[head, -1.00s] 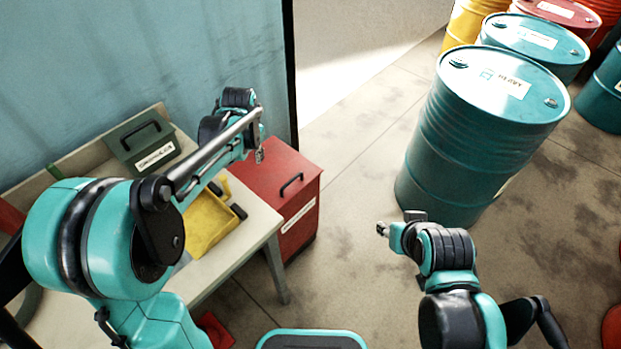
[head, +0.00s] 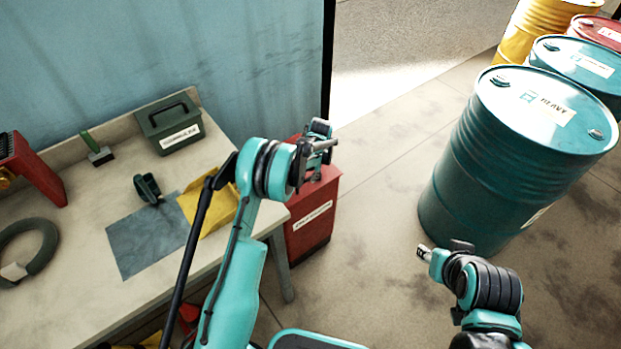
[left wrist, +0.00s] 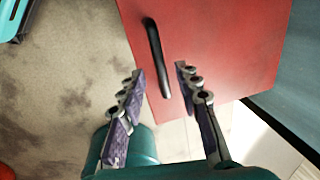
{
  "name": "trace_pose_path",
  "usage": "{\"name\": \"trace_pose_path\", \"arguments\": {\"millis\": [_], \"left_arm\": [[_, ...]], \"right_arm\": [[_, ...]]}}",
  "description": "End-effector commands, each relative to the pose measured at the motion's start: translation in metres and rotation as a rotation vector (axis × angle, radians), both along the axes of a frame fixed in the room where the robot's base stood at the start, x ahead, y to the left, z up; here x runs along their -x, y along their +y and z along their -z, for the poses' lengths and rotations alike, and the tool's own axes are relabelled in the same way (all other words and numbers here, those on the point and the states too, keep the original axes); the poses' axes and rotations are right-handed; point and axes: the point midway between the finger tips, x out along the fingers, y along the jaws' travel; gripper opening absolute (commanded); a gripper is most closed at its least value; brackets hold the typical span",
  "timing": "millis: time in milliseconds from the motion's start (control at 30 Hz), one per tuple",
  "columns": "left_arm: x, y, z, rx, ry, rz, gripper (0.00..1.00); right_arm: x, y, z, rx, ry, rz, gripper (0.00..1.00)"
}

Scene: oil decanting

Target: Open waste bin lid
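The red waste bin (head: 314,221) stands on the floor beside the workbench's right end, with a white label on its front. Its lid is down, and my left arm partly covers it in the head view. My left gripper (head: 322,146) is above the bin. In the left wrist view the red lid (left wrist: 222,40) fills the upper middle, and its black handle (left wrist: 156,55) lies ahead of the open fingers (left wrist: 160,90), its near end close to the gap between them. My right gripper (head: 424,252) is over open floor; its finger opening is too small to tell.
A large teal drum (head: 500,160) stands right of the bin. The floor between is clear.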

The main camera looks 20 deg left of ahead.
Motion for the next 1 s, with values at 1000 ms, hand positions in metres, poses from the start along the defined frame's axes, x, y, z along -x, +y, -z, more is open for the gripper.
{"name": "trace_pose_path", "arguments": {"millis": [1000], "left_arm": [[0.001,0.005,0.020,0.012,0.009,-0.001,0.00]], "right_arm": [[0.000,0.000,0.007,0.000,0.000,0.000,0.40]]}}
